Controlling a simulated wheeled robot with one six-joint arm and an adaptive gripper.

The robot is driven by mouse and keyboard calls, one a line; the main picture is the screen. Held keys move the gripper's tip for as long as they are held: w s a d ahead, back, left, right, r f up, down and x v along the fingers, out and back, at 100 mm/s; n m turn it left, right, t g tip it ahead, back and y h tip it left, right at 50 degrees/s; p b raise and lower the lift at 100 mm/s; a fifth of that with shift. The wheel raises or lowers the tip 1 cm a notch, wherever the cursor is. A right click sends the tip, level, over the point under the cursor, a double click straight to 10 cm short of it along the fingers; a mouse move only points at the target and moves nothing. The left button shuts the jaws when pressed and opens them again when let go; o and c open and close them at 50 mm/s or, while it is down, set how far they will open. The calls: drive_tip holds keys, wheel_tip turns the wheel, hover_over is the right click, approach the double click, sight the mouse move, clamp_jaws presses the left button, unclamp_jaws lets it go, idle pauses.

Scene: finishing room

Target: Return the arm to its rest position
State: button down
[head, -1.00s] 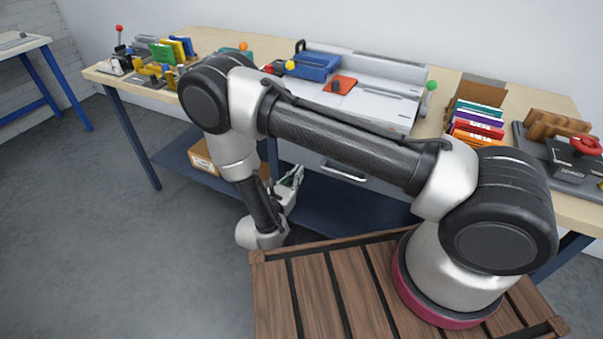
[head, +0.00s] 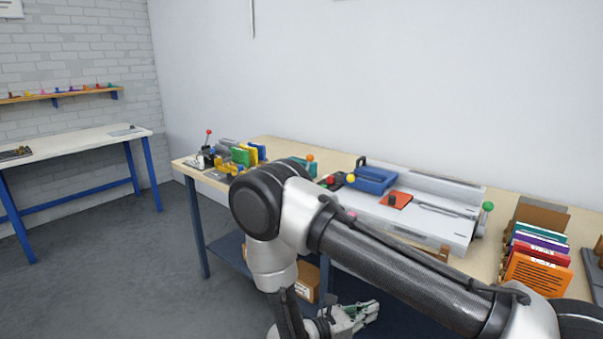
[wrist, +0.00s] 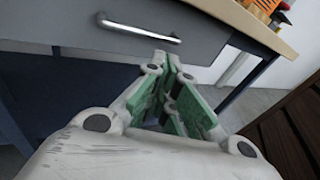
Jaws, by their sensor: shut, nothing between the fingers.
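My gripper (head: 366,312) is low in the head view, in front of the workbench and below its top. My arm is folded, with its elbow up and its forearm hanging down. In the wrist view my gripper (wrist: 168,85) has its green-padded fingers brought together at the tips, with nothing between them. It points toward the bench's underside, below a grey drawer with a metal handle (wrist: 138,29). The fingers look apart from the drawer.
The workbench (head: 335,158) carries a grey machine with a blue block (head: 372,180), coloured folders (head: 540,262) and small tools at its left end. A box (head: 307,282) sits on its lower shelf. A white table (head: 75,147) stands far left. Floor between is clear.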

drive_tip(key=s+d+r+m+g+y, duration=0.1)
drive_tip(key=s+d+r+m+y, duration=0.4)
drive_tip(key=r, duration=0.8)
drive_tip(key=s+d+r+m+g+y, duration=0.1)
drive_tip(key=s+d+r+m+y, duration=0.4)
drive_tip(key=r+m, duration=0.6)
drive_tip(key=s+d+r+m+g+y, duration=0.1)
drive_tip(key=s+d+r+m+y, duration=0.4)
drive_tip(key=r, duration=1)
drive_tip(key=s+d+m, duration=0.2)
drive_tip(key=d+m, duration=0.1)
drive_tip(key=shift+s, duration=0.1)
